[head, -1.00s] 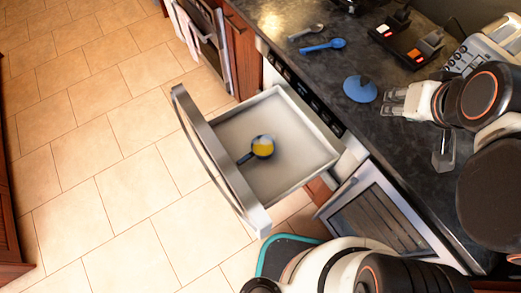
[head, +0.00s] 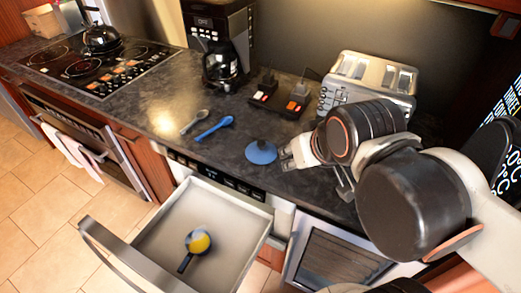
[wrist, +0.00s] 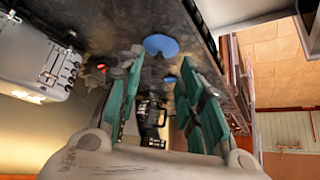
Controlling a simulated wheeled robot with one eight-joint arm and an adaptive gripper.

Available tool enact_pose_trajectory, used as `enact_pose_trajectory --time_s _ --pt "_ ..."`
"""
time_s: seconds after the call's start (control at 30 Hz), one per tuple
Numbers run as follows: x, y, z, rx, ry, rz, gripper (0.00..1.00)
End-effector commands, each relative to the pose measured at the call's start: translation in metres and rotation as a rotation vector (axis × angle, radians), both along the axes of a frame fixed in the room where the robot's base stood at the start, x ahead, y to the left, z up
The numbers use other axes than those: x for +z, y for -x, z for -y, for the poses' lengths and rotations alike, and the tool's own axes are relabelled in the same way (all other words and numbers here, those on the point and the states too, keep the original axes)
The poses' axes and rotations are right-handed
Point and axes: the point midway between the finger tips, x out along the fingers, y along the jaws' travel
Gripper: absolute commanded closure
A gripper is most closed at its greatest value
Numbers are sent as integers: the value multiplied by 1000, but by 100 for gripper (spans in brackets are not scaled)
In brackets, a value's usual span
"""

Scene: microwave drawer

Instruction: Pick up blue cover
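The blue cover (head: 261,153) is a flat round blue disc with a dark knob on top, lying on the dark countertop near its front edge. My gripper (head: 284,158) is just to its right in the head view, close to the counter and not around the knob. In the wrist view the cover (wrist: 160,45) shows beyond the fingertips, at the top centre. My gripper (wrist: 162,75) is open there, its green-padded fingers apart with nothing held between them.
A blue spoon (head: 214,128) and a grey spoon (head: 194,122) lie left of the cover. Behind are a power strip (head: 280,100), toaster (head: 367,85) and coffee maker (head: 221,45). Below, the open drawer (head: 245,235) holds a small blue-handled pan (head: 196,242) with something yellow.

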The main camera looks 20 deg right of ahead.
Motion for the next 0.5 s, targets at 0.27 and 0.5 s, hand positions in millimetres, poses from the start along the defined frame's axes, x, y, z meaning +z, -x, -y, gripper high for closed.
enact_pose_trajectory --time_s 0.27,0.5 --pt "2 -2 0 -1 -1 -5 51" --pt "19 -27 -2 -13 -12 -79 51"
